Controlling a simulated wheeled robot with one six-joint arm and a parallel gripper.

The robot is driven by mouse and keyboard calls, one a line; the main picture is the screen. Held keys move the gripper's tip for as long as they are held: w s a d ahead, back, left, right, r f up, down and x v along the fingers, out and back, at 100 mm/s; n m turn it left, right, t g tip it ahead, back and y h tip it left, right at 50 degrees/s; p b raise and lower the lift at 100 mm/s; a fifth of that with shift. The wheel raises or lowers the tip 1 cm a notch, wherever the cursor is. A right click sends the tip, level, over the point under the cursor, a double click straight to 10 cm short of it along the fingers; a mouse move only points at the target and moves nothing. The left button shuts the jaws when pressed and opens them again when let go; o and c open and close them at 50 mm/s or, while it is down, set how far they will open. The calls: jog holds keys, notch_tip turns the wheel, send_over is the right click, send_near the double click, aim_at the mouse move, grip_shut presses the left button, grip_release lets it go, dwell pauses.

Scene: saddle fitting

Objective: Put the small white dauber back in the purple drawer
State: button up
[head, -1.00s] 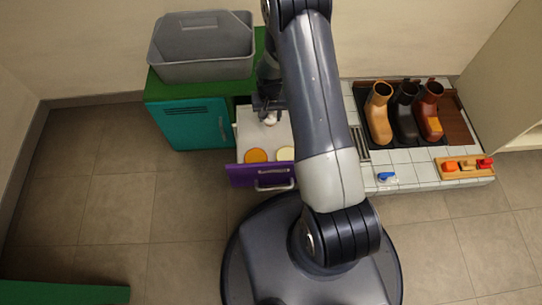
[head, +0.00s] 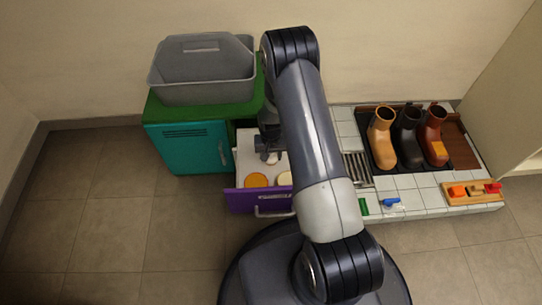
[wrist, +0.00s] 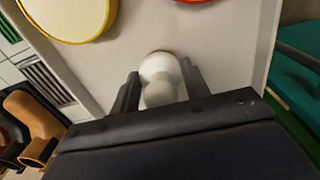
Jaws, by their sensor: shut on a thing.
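The small white dauber (wrist: 160,75) is between the two fingers of my gripper (wrist: 158,92) in the wrist view, and the fingers are shut on it. In the head view my gripper (head: 268,154) is down inside the open purple drawer (head: 245,201), toward its back, with the dauber (head: 271,157) only partly visible. The drawer's pale floor lies under the dauber; I cannot tell whether they touch. An orange round tin (head: 256,181) and a cream round tin (head: 284,179) lie at the drawer's front.
A teal cabinet (head: 186,147) with a grey bin (head: 203,80) on its green top stands left of the drawer. A tiled counter (head: 412,190) at right holds several boots (head: 382,140), a blue-handled item (head: 391,202) and a wooden tray (head: 471,194).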

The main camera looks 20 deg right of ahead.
jog(key=shift+f, duration=0.2)
jog(key=o, duration=0.9)
jog(key=shift+r, duration=0.15)
notch_tip(320, 180, up, 12)
jog(key=p, duration=0.3)
jog(key=shift+r+p, duration=0.1)
jog(key=shift+p, duration=0.3)
